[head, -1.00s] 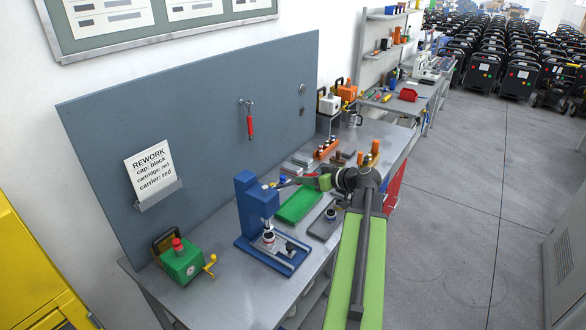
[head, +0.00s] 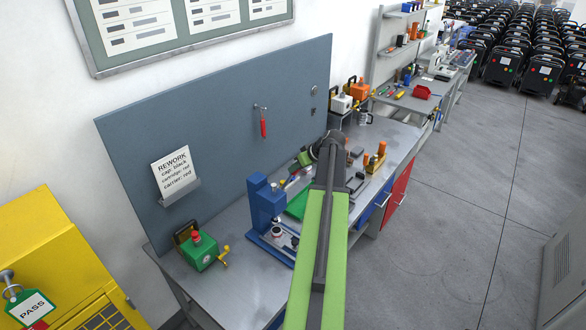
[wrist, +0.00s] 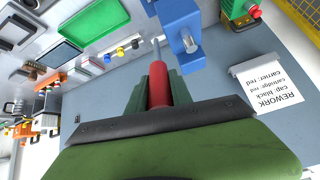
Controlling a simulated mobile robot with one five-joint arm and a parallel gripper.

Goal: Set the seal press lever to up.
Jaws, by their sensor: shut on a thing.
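The blue seal press (head: 260,208) stands on the workbench, and its column also shows at the top of the wrist view (wrist: 180,28). Its lever, a thin metal rod with a red grip (wrist: 158,85), reaches from the press toward my gripper. My gripper (wrist: 158,95) is shut on the red grip, with a green finger on each side. In the head view my gripper (head: 295,172) is just right of the press top, and the lever there is small, appearing to slope up to the right. My arm hides part of the bench.
A green device (head: 203,254) with a red knob stands left of the press. A green tray (head: 297,205) lies to its right, partly behind my arm. A grey board with a rework card (head: 172,172) rises behind. Orange blocks (head: 376,160) stand farther right.

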